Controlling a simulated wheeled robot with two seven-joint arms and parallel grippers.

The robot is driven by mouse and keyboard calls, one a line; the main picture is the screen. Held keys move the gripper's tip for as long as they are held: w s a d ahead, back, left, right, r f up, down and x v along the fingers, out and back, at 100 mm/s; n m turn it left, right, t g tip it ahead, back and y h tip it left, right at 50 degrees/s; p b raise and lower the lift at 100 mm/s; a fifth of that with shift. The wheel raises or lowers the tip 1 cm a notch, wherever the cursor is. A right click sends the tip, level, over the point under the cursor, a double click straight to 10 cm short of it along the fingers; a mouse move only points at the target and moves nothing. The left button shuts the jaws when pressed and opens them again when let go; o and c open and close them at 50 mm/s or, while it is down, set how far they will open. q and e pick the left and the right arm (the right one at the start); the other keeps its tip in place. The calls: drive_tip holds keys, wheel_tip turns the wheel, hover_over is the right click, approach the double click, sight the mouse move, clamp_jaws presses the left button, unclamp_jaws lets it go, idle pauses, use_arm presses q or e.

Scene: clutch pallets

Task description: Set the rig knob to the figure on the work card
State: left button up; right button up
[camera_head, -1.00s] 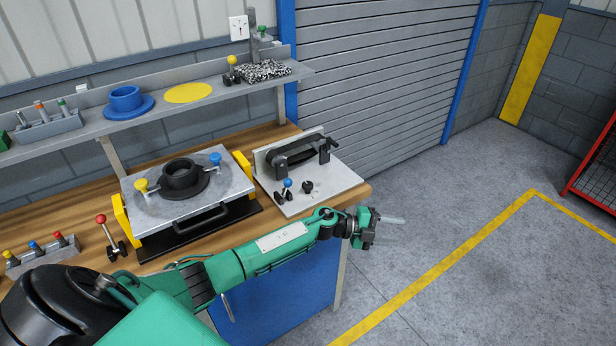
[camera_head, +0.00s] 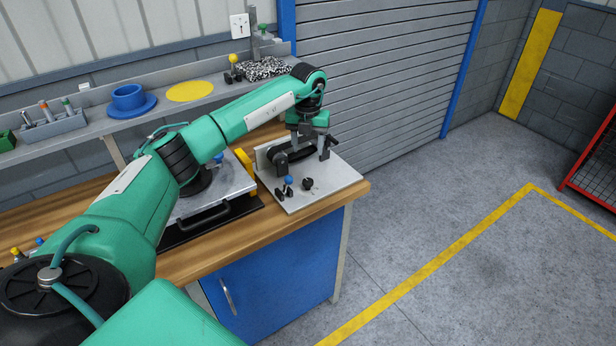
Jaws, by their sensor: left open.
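The rig is a light grey plate (camera_head: 325,190) at the right end of the wooden bench, with a black belt-like part (camera_head: 283,162) at its back. A small black knob (camera_head: 307,184) stands on the plate, beside a blue-balled lever (camera_head: 288,182). My left gripper (camera_head: 303,144) points down over the back of the rig, behind the knob and apart from it. It is open and appears empty; its fingertips are small and partly lost against the black part. A small white plate or card (camera_head: 239,26) hangs on the wall; no figure is readable. My right gripper is out of view.
A pallet plate with a black handle (camera_head: 203,217) lies left of the rig, partly behind my left arm. A shelf (camera_head: 205,105) above holds a blue flanged ring (camera_head: 130,101) and a yellow disc (camera_head: 190,92). The floor right of the bench is clear.

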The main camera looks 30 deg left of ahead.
sight(308, 181)
use_arm(q)
wheel_tip(308, 181, down, 11)
drive_tip(key=p, duration=0.3)
drive_tip(key=shift+d, duration=0.1)
drive_tip(key=shift+f, duration=0.7)
drive_tip(key=c, duration=1)
